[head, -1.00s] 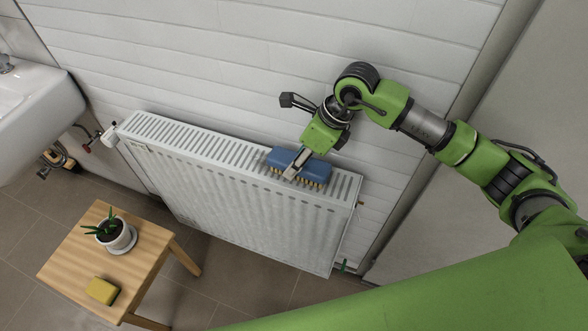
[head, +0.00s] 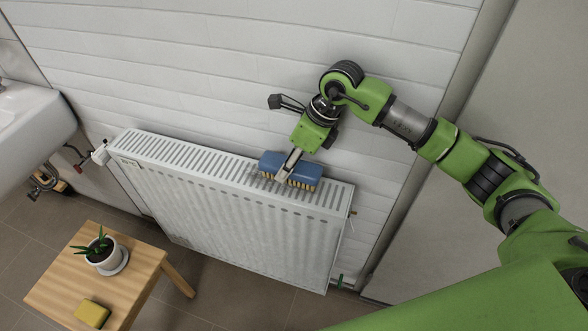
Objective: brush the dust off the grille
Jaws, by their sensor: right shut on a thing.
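The grille (head: 209,158) is the slotted top of a white radiator on the tiled wall. A blue brush (head: 302,174) with yellowish bristles pointing down sits at the right part of the grille. Its bristles appear to touch the slots, though exact contact is hard to tell. My right gripper (head: 289,167) reaches down from above and is shut on the brush's middle. Dust on the grille is too fine to make out. The slots under the brush are hidden. My left gripper is not in view.
A wooden stool (head: 60,273) stands in front at the left, with a potted plant (head: 105,254) on a saucer and a yellow sponge (head: 92,314). A white sink (head: 30,125) is at the far left. A valve (head: 101,154) sits at the radiator's left end.

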